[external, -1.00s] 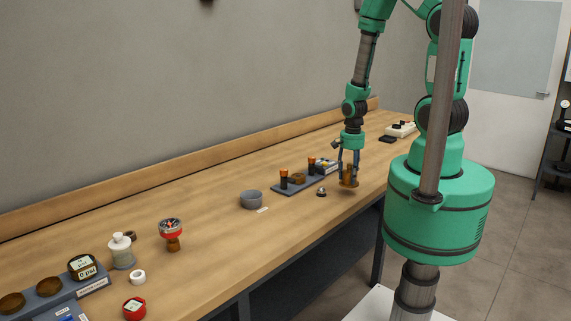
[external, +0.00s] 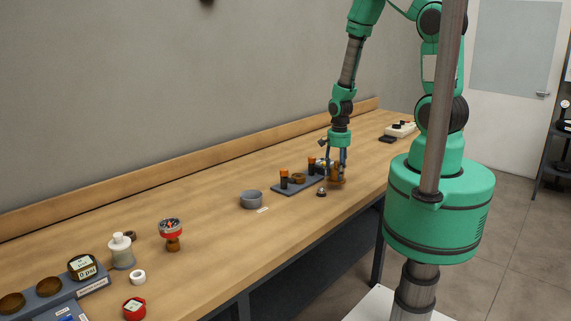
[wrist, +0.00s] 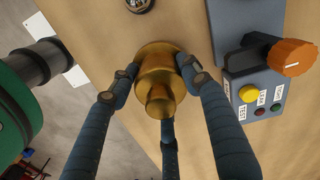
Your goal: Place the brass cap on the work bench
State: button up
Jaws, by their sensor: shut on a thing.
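The brass cap (wrist: 158,75) is a gold, stepped round piece between the fingers of my gripper (wrist: 160,85) in the wrist view. My gripper is shut on it. In the external view the brass cap (external: 336,176) is under my gripper (external: 337,165), close over the right part of the work bench (external: 215,215). I cannot tell whether its underside touches the wood. The work bench (wrist: 110,30) also shows around the cap in the wrist view.
A grey panel (external: 290,188) with orange-topped knobs stands just left of the cap; its orange knob (wrist: 291,58) and yellow button (wrist: 249,94) show in the wrist view. A small silver part (external: 321,192) lies nearby. A grey bowl (external: 251,199) stands further left. Bare wood lies at the bench's front edge.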

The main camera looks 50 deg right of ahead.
jog(key=shift+f, duration=1.5)
jog(key=shift+f, duration=0.15)
jog(key=o, duration=1.4)
jog(key=shift+o, duration=0.2)
jog(key=shift+r, duration=6.15)
jog(key=shift+r, duration=0.1)
